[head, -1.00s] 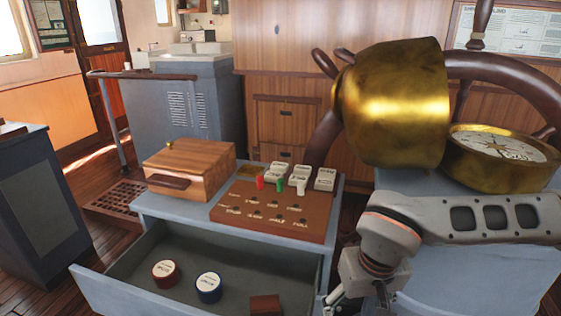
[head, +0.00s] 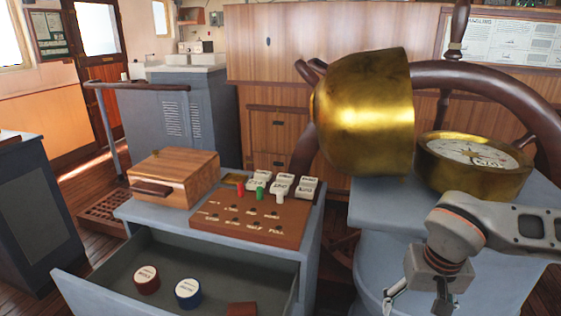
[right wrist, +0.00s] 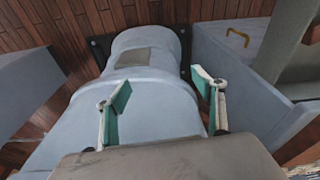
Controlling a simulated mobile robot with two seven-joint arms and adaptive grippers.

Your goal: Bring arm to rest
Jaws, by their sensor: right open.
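My right arm comes in from the right in the head view. Its gripper (head: 414,300) points down in front of the grey-blue pedestal (head: 372,230), to the right of the open drawer. In the right wrist view the two green-padded fingers of the right gripper (right wrist: 165,100) stand wide apart with nothing between them. The pedestal's base (right wrist: 150,50) shows below and beyond them. My left gripper is in neither view.
An open drawer (head: 215,259) holds a red tin (head: 147,280), a blue tin (head: 188,293) and a small brown block (head: 241,309). Above it are a wooden box (head: 174,178) and a switch panel (head: 250,220). A brass bell-shaped cover (head: 365,115), compass (head: 474,165) and ship's wheel (head: 500,80) stand nearby.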

